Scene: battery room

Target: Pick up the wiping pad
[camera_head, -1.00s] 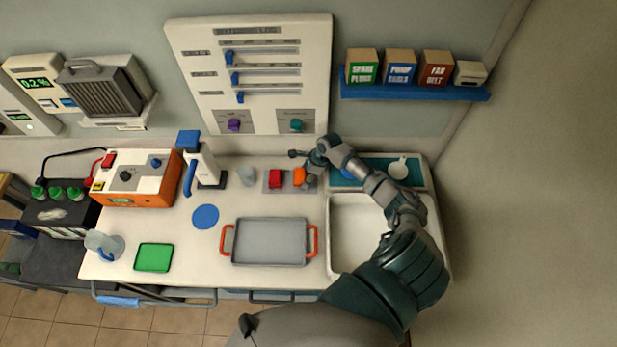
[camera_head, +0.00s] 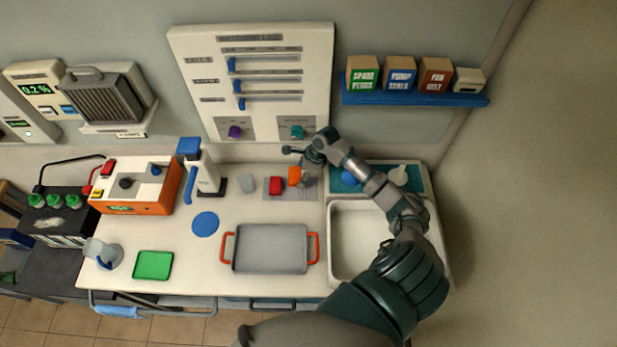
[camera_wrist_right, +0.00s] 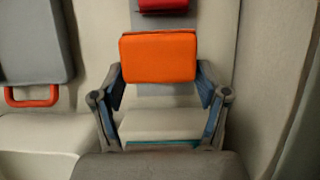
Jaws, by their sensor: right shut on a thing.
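The wiping pad appears to be the orange block (camera_head: 294,176) at the back of the bench, by the grey strip (camera_head: 267,192). My right gripper (camera_head: 303,172) is at its right side. In the right wrist view, the orange block (camera_wrist_right: 158,57) sits between the two fingers of my right gripper (camera_wrist_right: 160,84), which are shut on its sides. It looks slightly raised, but the gap below it is hard to judge. A red block (camera_head: 275,185) lies on the strip to its left. My left gripper is not in view.
A grey tray with red handles (camera_head: 270,249) stands in front, with a white sink (camera_head: 345,235) to its right. A slider panel (camera_head: 250,80) rises behind. The bench around the blue disc (camera_head: 205,223) has free room.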

